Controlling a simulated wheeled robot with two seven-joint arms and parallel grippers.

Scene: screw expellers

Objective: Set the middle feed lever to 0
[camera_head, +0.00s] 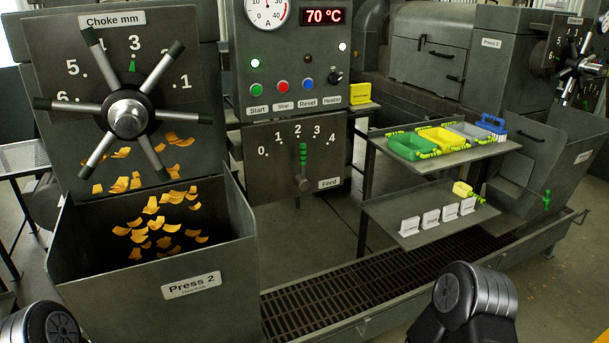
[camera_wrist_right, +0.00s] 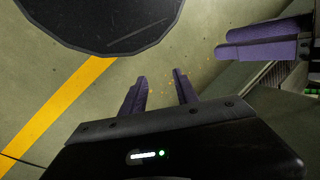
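The feed lever (camera_head: 303,155) has a green ribbed grip and sits on the Press 2 feed plate (camera_head: 265,180), in the middle of the head view. It points almost straight up, close to the 2 on a scale from 0 at left to 4 at right. Neither gripper is near it. My right gripper (camera_wrist_right: 160,92) is open and empty in the wrist view, above the floor. Purple finger pads (camera_wrist_right: 262,38) at the right of that view look like my left gripper's; their gap is unclear. Only arm parts show at the bottom of the head view.
A choke wheel (camera_head: 128,115) with several spokes stands left of the lever, above the hopper (camera_head: 150,290) with orange flakes. Buttons (camera_head: 281,85) sit above the feed plate. A shelf (camera_head: 480,153) with coloured bins is at right. Space before the lever looks clear above the grated trough (camera_head: 350,295).

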